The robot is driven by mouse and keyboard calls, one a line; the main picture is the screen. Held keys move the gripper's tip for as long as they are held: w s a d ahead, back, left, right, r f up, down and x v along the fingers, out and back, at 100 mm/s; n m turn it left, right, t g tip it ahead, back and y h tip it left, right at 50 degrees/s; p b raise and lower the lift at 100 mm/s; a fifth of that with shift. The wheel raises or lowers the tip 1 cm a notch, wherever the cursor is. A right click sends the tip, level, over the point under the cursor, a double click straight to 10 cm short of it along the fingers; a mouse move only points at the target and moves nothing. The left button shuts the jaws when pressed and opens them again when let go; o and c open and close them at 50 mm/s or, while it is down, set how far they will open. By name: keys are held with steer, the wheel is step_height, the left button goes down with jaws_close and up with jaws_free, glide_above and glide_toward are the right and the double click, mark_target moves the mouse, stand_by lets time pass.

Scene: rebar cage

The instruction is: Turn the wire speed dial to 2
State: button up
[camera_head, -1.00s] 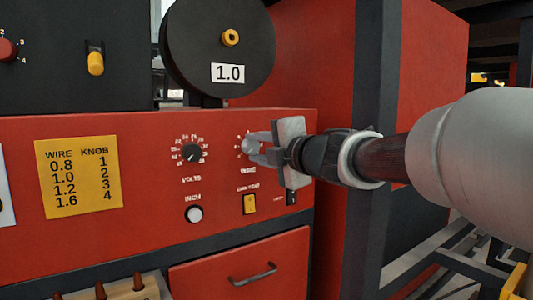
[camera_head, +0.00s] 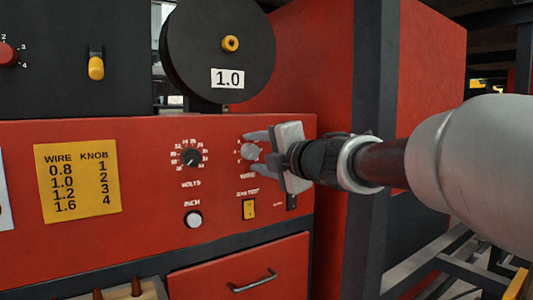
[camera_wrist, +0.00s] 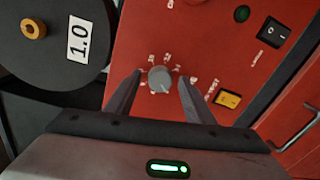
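The wire speed dial (camera_head: 250,152) is a small grey round knob on the red panel, with white marks around it and a label below. In the wrist view the dial (camera_wrist: 159,79) sits between the two spread fingers of my gripper (camera_wrist: 156,92), with a gap on each side. A light pointer line shows on its face, but I cannot read its number. In the head view my gripper (camera_head: 258,146) comes from the right, its fingers above and below the dial.
A yellow gas test switch (camera_head: 249,208) sits under the wire dial. A yellow chart (camera_head: 78,180) pairs wire 1.0 with knob 2. The spool (camera_head: 218,45) above is marked 1.0.

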steer(key=shift+s+d, duration=0.1)
steer(key=p+v, duration=0.2)
steer(key=v, duration=1.5)
steer(key=shift+s+r, duration=0.1)
steer(key=shift+r, duration=0.05)
steer(key=w+d+r+m+t+h+p, duration=0.2)
steer(key=d+r+m+t+h+p, duration=0.15)
steer(key=d+m+h, duration=0.35)
steer(key=s+d+f+m+g+h+p, duration=0.1)
steer(key=d+m+h+p, duration=0.15)
steer(key=m, duration=0.25)
steer(key=s+d+f+m+g+h+p, duration=0.1)
steer(key=s+d+f+m+h, duration=0.15)
steer(key=m, duration=0.35)
steer(key=s+a+f+m+g+y+p, duration=0.1)
steer(key=s+a+f+m+g+p, duration=0.1)
steer(key=s+f+m+g, duration=0.2)
steer(key=s+a+f+m+g+y+p, duration=0.1)
steer(key=s+f+m+g, duration=0.4)
steer(key=s+f, duration=0.5)
steer(key=shift+s+a+f+g+p, duration=0.2)
steer(key=shift+s+a+g+p, duration=0.45)
steer(key=shift+s+a+p, duration=0.3)
steer(key=shift+w, duration=0.15)
